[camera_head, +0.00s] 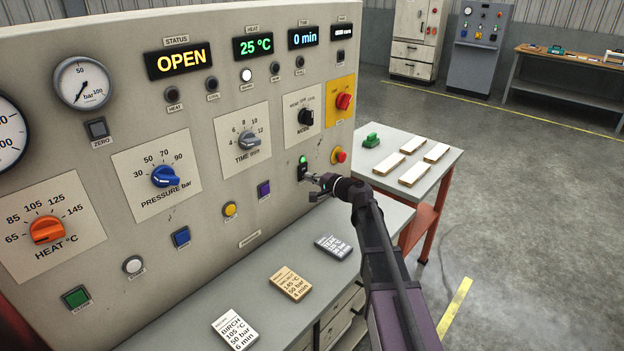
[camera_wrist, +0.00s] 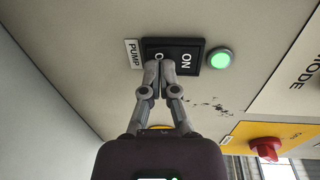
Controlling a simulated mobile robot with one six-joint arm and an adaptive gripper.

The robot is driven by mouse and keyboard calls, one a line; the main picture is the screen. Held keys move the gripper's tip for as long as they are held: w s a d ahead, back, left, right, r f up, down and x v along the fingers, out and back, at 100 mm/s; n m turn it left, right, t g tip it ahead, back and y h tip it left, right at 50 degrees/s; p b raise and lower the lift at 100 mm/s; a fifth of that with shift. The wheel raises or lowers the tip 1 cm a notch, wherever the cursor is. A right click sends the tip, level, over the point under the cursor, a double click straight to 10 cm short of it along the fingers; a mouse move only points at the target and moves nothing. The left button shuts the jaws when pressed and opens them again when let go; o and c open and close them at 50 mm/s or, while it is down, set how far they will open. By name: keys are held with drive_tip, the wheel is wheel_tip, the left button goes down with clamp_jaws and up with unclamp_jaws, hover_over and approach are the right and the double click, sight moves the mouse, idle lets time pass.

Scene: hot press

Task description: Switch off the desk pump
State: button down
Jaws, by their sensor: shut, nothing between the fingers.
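The desk pump switch is a black rocker (camera_wrist: 190,56) marked ON at one end, with an O beside my fingertips. A PUMP label (camera_wrist: 133,54) sits beside it, and a green lamp (camera_wrist: 219,59) at its ON end glows. In the head view the switch (camera_head: 302,173) is on the lower right of the panel, partly behind my gripper. My gripper (camera_wrist: 156,66) is shut and empty, its tips at the O end of the rocker, covering part of it. I cannot tell whether they touch. It also shows in the head view (camera_head: 311,179).
A red button (camera_head: 340,156) and a red knob on a yellow plate (camera_head: 343,101) are close right of the switch. A purple button (camera_head: 263,190) is to its left. A ledge with several cards (camera_head: 334,246) lies below. A side table (camera_head: 437,182) stands at right.

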drive_tip(key=shift+w+a+f, duration=0.1)
drive_tip(key=shift+w+a, duration=0.05)
idle(0.4)
drive_tip(key=f+b+v, duration=0.1)
drive_tip(key=f+v, duration=0.2)
drive_tip(key=v, duration=1)
drive_tip(key=shift+s+d+b, duration=0.4)
drive_tip(key=shift+f, duration=0.1)
